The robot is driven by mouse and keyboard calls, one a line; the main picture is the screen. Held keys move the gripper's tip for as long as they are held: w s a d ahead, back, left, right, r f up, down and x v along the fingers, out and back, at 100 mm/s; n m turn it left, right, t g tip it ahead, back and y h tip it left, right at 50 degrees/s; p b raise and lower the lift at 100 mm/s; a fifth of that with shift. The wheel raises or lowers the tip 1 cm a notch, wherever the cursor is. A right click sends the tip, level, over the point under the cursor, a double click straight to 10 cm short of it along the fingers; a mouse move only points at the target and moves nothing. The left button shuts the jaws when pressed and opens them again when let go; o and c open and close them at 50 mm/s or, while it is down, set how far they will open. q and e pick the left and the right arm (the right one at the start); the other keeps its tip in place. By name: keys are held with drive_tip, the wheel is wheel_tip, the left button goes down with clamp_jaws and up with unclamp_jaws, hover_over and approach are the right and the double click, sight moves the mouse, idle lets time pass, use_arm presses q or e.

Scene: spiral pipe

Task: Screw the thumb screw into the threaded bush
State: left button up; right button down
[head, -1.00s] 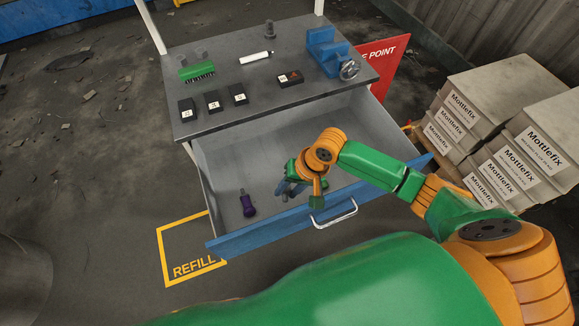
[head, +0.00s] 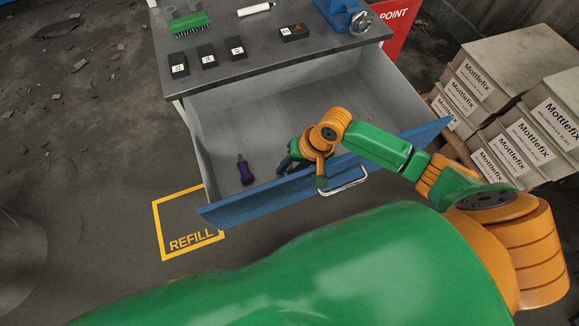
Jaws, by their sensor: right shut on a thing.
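My right gripper (head: 290,163) is low inside the open drawer, close behind its blue front. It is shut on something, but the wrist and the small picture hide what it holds. I cannot make out a thumb screw or a threaded bush for sure. Two small grey parts (head: 170,13) stand at the back left of the workbench top, cut by the top edge. My left gripper is not in view.
The bench holds a green brush (head: 188,24), black boxes (head: 208,57), a white marker (head: 255,9) and a blue vice (head: 338,12). Mottlefix boxes (head: 485,85) stand at right.

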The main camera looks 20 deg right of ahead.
drive_tip(key=c, duration=0.6)
unclamp_jaws()
drive_tip(key=shift+o, duration=0.7)
drive_tip(key=shift+s+a, duration=0.1)
drive_tip(key=shift+r, duration=0.15)
drive_tip(key=p+v, duration=0.1)
drive_tip(key=v, duration=0.5)
drive_tip(key=shift+r+p, duration=0.15)
drive_tip(key=shift+p, duration=0.2)
drive_tip(key=shift+s+r, duration=0.1)
drive_tip(key=shift+r, duration=0.25)
